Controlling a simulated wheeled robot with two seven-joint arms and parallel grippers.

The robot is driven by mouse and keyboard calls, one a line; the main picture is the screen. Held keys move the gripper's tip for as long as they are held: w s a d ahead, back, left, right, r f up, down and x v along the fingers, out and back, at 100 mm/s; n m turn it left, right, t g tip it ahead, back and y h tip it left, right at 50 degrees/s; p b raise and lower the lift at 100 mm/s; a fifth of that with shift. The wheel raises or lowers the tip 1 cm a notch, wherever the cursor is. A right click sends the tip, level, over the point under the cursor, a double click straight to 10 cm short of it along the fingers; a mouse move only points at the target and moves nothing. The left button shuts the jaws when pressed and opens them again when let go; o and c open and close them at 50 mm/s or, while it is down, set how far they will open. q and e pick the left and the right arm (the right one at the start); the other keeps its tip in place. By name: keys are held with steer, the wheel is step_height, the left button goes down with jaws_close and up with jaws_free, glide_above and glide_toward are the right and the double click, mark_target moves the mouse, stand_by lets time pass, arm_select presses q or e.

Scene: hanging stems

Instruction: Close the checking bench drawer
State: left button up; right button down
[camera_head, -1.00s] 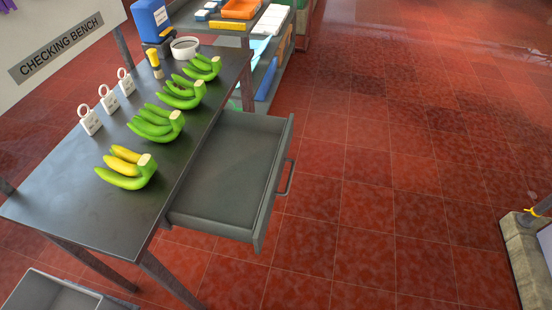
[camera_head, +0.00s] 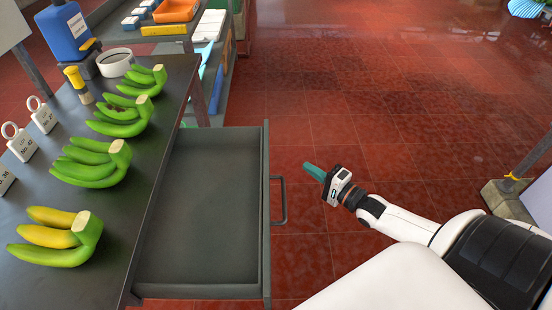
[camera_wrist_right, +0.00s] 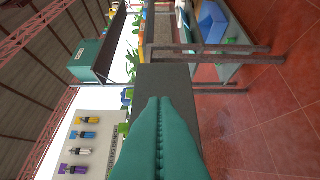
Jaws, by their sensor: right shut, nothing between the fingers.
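The checking bench drawer (camera_head: 205,215) is pulled out from the right side of the dark bench (camera_head: 115,205) and looks empty inside. Its front panel (camera_head: 266,235) carries a bar handle (camera_head: 282,200) facing right. My right gripper (camera_head: 313,171) has teal fingers, shut and empty. In the head view it appears to the right of the handle, with a gap between them. In the right wrist view the shut fingers (camera_wrist_right: 160,140) point at a dark grey surface that may be the drawer front. My left gripper is not in view.
Shelving (camera_head: 205,30) stands behind.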

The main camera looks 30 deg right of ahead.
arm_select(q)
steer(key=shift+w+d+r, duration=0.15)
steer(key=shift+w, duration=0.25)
arm_select(e)
steer(key=w+a, duration=0.5)
steer(key=w, duration=0.3)
steer(key=shift+w+f, duration=0.15)
steer(key=shift+w, duration=0.2)
